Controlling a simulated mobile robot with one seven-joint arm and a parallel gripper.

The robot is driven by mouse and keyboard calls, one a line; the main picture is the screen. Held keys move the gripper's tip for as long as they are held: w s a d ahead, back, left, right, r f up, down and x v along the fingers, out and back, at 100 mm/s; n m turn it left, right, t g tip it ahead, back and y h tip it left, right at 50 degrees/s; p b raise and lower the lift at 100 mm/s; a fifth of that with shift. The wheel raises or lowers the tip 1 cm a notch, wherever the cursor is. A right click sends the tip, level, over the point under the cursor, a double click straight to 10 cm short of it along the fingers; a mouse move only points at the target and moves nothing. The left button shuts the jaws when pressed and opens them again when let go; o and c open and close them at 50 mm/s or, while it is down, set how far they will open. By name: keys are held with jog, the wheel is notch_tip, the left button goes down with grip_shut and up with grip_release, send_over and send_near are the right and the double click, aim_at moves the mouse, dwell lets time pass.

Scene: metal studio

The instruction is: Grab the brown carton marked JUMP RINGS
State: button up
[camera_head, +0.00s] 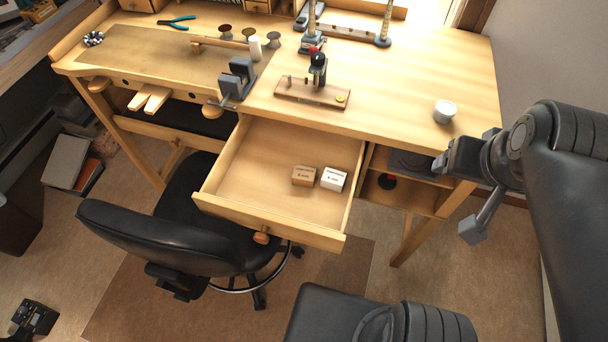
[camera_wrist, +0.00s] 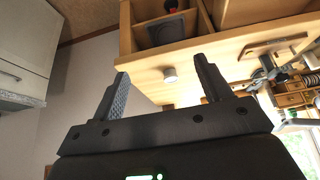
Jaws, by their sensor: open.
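A small brown carton (camera_head: 304,176) sits in the open drawer (camera_head: 255,160) of the workbench, in the head view. A white carton (camera_head: 333,179) sits close to its right. Print shows on both cartons but is too small to read. My gripper (camera_head: 474,190) is at the right, beside the bench's right end and well away from the drawer. In the wrist view, my gripper (camera_wrist: 160,85) has its two fingers wide apart with nothing between them. The cartons do not show in the wrist view.
A black chair (camera_head: 160,238) stands against the drawer's front left. A wooden stand (camera_head: 312,94) with a black-topped tool stands behind the drawer. Open shelves (camera_head: 405,195) lie right of the drawer.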

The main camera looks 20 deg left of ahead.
jog(key=c, duration=0.3)
jog(key=n+g, duration=0.1)
jog(key=g, duration=0.5)
send_over(304, 173)
notch_tip(304, 173, down, 14)
jog(key=f, duration=0.4)
jog(key=shift+s+d+f, duration=0.1)
jog(key=shift+s+f, duration=0.15)
jog(key=shift+f, duration=0.05)
jog(key=shift+w+f, duration=0.15)
jog(key=shift+f, duration=1.25)
jog(key=shift+w+f, duration=0.1)
jog(key=shift+f, duration=1.25)
